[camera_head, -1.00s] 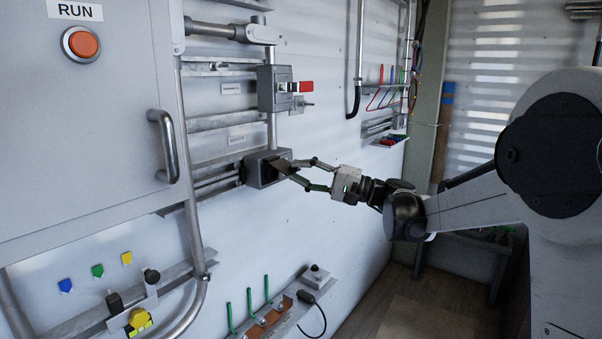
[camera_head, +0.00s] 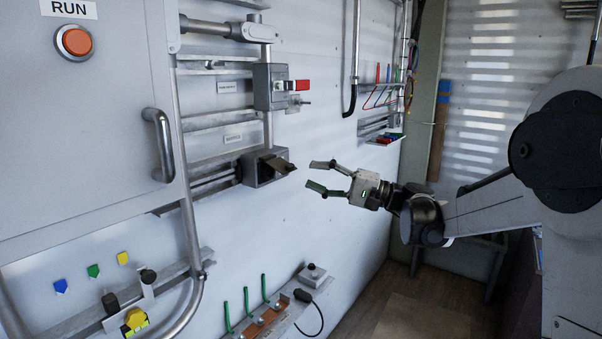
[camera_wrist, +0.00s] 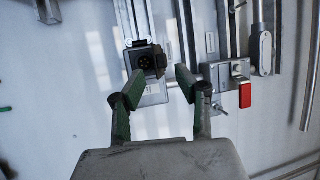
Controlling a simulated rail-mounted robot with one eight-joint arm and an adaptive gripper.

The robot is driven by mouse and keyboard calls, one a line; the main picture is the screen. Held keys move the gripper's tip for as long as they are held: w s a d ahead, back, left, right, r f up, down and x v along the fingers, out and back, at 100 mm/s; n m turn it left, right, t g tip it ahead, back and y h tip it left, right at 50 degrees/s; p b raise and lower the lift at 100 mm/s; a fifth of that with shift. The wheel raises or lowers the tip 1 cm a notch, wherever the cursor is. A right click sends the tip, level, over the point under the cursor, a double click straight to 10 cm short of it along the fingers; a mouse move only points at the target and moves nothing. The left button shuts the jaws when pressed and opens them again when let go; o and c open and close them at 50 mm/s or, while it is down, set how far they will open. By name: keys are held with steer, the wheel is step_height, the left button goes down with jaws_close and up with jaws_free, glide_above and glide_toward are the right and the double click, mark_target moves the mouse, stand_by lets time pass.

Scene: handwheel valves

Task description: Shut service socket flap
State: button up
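The service socket (camera_head: 256,170) is a grey box low on the wall rails. Its dark flap (camera_head: 279,164) sticks out from the box toward the right, so it stands open. In the wrist view the round socket face with its pins (camera_wrist: 147,62) is uncovered, with the flap (camera_wrist: 163,58) at its right edge. My gripper (camera_head: 316,176) is open and empty, to the right of the flap and apart from it. In the wrist view its green-sided fingers (camera_wrist: 160,80) are spread below the socket in the picture.
A grey switch box with a red handle (camera_head: 301,86) is above the socket; it also shows in the wrist view (camera_wrist: 244,94). A cabinet with a bar handle (camera_head: 160,145) stands at left. A lower shelf holds green-handled items (camera_head: 264,288).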

steer(key=v, duration=0.6)
steer(key=shift+d, duration=0.3)
steer(key=shift+s+f, duration=0.1)
steer(key=shift+s, duration=0.05)
steer(key=s+a+f+h, duration=0.25)
steer(key=s+h, duration=0.25)
steer(key=s, duration=0.3)
steer(key=s+a+f+h, duration=0.2)
steer(key=s+f+h, duration=0.2)
steer(key=s, duration=0.3)
steer(key=s+d+f+n+h, duration=0.1)
steer(key=s+d+f+h, duration=0.4)
steer(key=s, duration=0.4)
steer(key=s+d+f+n+t+h, duration=0.1)
steer(key=s+d+f+h, duration=0.4)
steer(key=s, duration=0.4)
steer(key=shift+d+t, duration=0.3)
steer(key=shift+d, duration=0.3)
steer(key=shift+s+f, duration=0.1)
steer(key=shift+f, duration=0.05)
